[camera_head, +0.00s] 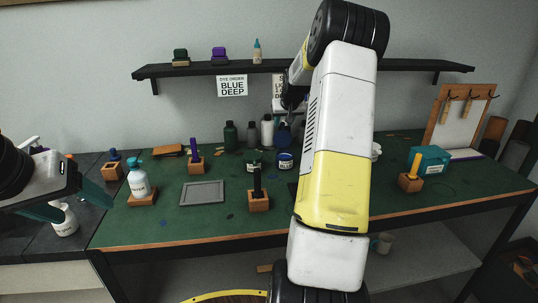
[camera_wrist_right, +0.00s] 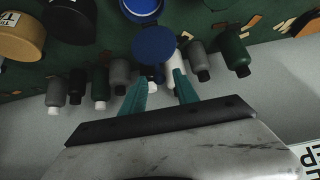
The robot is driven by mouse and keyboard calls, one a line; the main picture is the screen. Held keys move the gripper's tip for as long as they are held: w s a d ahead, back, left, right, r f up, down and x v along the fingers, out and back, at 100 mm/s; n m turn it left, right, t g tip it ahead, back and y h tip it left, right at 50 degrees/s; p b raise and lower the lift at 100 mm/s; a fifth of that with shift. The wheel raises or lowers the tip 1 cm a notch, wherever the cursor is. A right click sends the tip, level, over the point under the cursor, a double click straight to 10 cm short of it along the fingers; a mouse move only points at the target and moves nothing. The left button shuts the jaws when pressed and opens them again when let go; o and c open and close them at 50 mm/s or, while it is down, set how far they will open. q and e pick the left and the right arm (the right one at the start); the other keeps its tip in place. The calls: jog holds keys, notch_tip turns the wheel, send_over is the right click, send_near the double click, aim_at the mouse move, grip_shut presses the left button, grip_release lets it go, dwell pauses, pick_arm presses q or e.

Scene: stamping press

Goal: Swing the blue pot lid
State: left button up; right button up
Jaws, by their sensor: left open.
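The blue pot (camera_head: 286,161) stands at the back of the green bench in the head view, partly beside my right arm. In the right wrist view, the open blue pot (camera_wrist_right: 142,8) is at the top, and its round blue lid (camera_wrist_right: 154,46) stands out from its rim toward my fingers. My right gripper (camera_wrist_right: 164,77) has its teal fingers apart, just below the lid's edge; I cannot tell whether they touch it.
Several bottles (camera_head: 230,136) stand behind the pot. Wooden stamp holders (camera_head: 259,201) and a grey tray (camera_head: 203,193) lie in front. A shelf (camera_head: 170,71) hangs above. My right arm hides the bench's middle right.

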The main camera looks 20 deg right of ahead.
jog(key=shift+w+d+f, duration=0.1)
jog(key=shift+w+f, duration=0.2)
jog(key=shift+c, duration=0.7)
grip_shut()
jog(key=shift+s+a, duration=0.2)
jog(key=shift+s, duration=0.6)
jog(key=shift+s+a, duration=0.15)
jog(key=shift+s, duration=0.6)
jog(key=s, duration=0.2)
jog(key=s+f, duration=0.1)
jog(key=shift+a, duration=0.35)
jog(key=shift+f, duration=0.1)
